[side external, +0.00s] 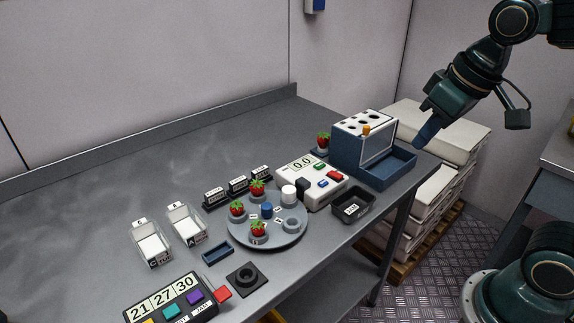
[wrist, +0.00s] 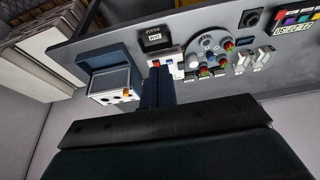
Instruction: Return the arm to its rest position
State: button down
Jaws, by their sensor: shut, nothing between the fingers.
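My gripper (side external: 426,132) is at the upper right in the side external view, raised near the right end of the metal table (side external: 90,220). Its blue fingers point down and are shut with nothing between them. They also show in the wrist view (wrist: 156,72), where they cover part of the white device with the display. The blue and white rack box (side external: 345,150) stands on the table just left of my gripper. My gripper looks apart from it. My arm comes in from the upper right.
A round grey tray (side external: 240,238) holds several strawberries and small cups. A white device (side external: 295,180), a black bin (side external: 353,205), clear boxes (side external: 152,250) and a timer (side external: 172,305) also stand on the table. White stacked sacks (side external: 455,135) lie on a pallet behind it.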

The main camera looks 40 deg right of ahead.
jog(key=s+f+t, duration=0.1)
jog(key=s, duration=0.5)
jog(key=shift+s+f, duration=0.2)
jog(key=shift+s, duration=0.15)
jog(key=c, duration=2.1)
grip_release()
